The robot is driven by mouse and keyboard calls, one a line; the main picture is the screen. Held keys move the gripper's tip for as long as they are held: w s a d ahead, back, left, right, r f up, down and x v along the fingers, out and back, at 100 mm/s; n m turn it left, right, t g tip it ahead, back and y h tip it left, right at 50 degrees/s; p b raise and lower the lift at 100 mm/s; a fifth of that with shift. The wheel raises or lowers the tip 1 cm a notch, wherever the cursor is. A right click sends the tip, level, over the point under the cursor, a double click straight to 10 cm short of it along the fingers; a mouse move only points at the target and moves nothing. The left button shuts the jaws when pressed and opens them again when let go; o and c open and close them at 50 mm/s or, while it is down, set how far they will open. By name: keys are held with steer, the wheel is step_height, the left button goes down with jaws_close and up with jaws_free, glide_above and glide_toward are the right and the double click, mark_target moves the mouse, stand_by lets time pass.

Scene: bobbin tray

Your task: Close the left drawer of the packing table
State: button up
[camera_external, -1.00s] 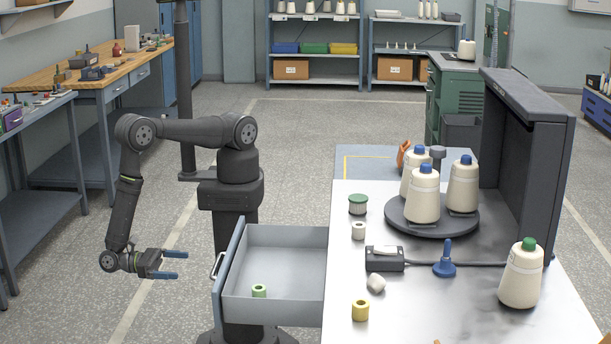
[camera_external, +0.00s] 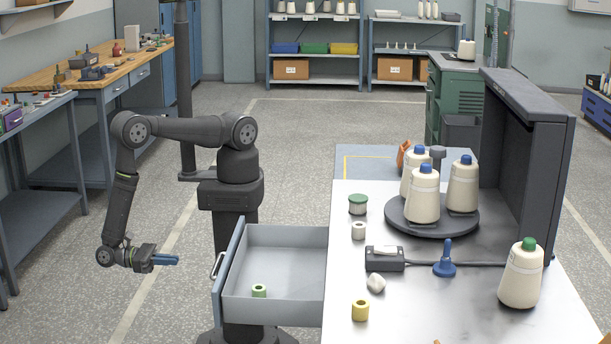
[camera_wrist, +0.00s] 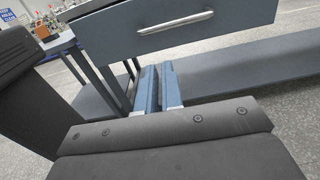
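The left drawer (camera_external: 272,304) of the packing table (camera_external: 450,300) is pulled out to the left. Its front panel and metal handle (camera_external: 217,266) face my gripper. The drawer front (camera_wrist: 150,45) and its bright handle (camera_wrist: 176,22) also show at the top of the wrist view. My gripper (camera_external: 166,260) is to the left of the drawer front, apart from it, with its blue fingers pointing right. In the wrist view my gripper (camera_wrist: 158,88) has its two fingers close together, with nothing seen between them.
A green bobbin (camera_external: 259,291) stands inside the drawer. On the tabletop are a turntable (camera_external: 405,219) with several thread cones, a yellow bobbin (camera_external: 360,310), a green-capped cone (camera_external: 521,275) and small tools. Open floor lies left of the drawer.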

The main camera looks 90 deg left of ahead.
steer(key=a, duration=0.3)
steer(key=w+a, duration=0.1)
steer(key=a, duration=0.2)
steer(key=w+a+r, duration=0.1)
steer(key=a, duration=0.3)
steer(key=shift+a, duration=0.1)
jaws_close()
steer(key=w, duration=1.4)
steer(key=shift+a, duration=0.25)
steer(key=shift+w, duration=0.1)
steer(key=w, duration=2.9)
steer(key=shift+w, duration=0.75)
steer(key=shift+w+r, duration=0.1)
steer(key=shift+w, duration=0.2)
steer(key=shift+d, duration=0.1)
